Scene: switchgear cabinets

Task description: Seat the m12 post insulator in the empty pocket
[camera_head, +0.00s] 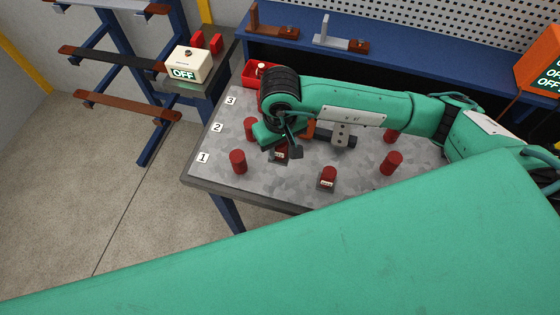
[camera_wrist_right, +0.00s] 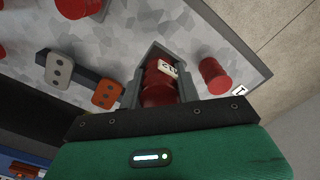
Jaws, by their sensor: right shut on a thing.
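My right gripper (camera_head: 284,150) reaches in from the right over the grey table. In the right wrist view its jaws (camera_wrist_right: 165,62) are shut on a red post insulator (camera_wrist_right: 160,92) with a white label that seems to read M12. In the head view the gripper mostly hides that insulator. One red insulator (camera_head: 238,162) stands to its left, near the number 1 tag (camera_head: 202,157). A second labelled insulator (camera_head: 328,176) stands to its right. I cannot make out the empty pocket. My left gripper is not in view.
More red insulators (camera_head: 392,163) stand to the right and behind. An orange block (camera_wrist_right: 106,95) and a grey holed block (camera_wrist_right: 58,70) lie near the gripper. A red bin (camera_head: 255,82) is at the back left. The table's front edge (camera_head: 255,199) is close.

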